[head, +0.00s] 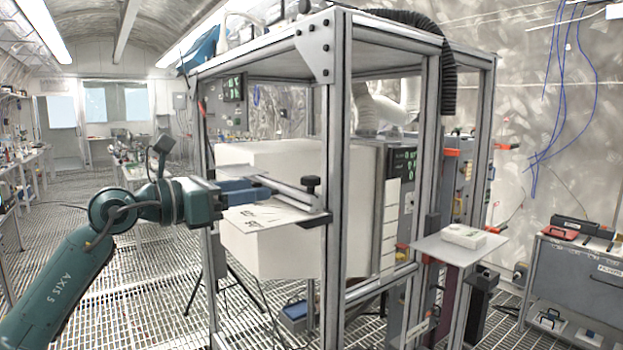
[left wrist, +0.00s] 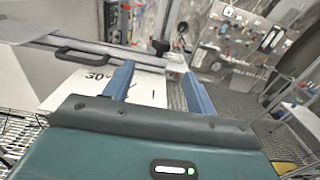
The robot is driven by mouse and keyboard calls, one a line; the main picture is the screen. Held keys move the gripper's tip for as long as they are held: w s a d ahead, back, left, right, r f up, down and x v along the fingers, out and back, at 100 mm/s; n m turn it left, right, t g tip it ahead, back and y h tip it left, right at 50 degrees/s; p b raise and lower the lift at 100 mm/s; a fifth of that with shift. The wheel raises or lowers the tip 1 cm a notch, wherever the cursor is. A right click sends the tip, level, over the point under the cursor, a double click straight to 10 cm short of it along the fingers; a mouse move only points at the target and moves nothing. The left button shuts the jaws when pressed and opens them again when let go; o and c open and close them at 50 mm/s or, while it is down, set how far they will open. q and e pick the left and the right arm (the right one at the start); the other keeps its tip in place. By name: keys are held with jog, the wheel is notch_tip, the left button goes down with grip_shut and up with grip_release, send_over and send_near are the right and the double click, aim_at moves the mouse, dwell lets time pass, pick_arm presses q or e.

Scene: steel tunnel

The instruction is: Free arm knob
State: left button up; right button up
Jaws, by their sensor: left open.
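A black knob (head: 311,184) stands on a grey metal arm (head: 285,187) that is fixed to the front of a tall aluminium frame. The knob also shows in the left wrist view (left wrist: 160,46), beyond the fingertips. A white plate (head: 262,217) with printed angle marks lies below the arm; "30°" is readable on it in the left wrist view (left wrist: 98,75). My left gripper (head: 268,190) comes in from the left with blue fingers, over the plate and short of the knob. In the left wrist view its fingers (left wrist: 158,70) are apart with nothing between them. My right gripper is not in view.
The aluminium frame (head: 337,120) has posts close to the knob. A large white box (head: 285,250) is inside it. A small shelf (head: 455,248) juts out at right. A grey cabinet (head: 575,285) stands far right. The grated floor at left is mostly clear.

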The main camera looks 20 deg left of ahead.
aim_at(302, 182)
pick_arm(q)
jog(key=p+x, duration=0.4)
jog(key=x, duration=0.7)
jog(key=shift+s+d+r, duration=0.15)
jog(key=shift+w+d, duration=0.15)
jog(key=shift+w, duration=0.1)
jog(key=shift+w+d, duration=0.1)
jog(key=shift+w, duration=0.05)
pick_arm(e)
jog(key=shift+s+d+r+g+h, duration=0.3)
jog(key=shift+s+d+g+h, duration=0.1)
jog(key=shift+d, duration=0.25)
pick_arm(q)
jog(key=c, duration=1)
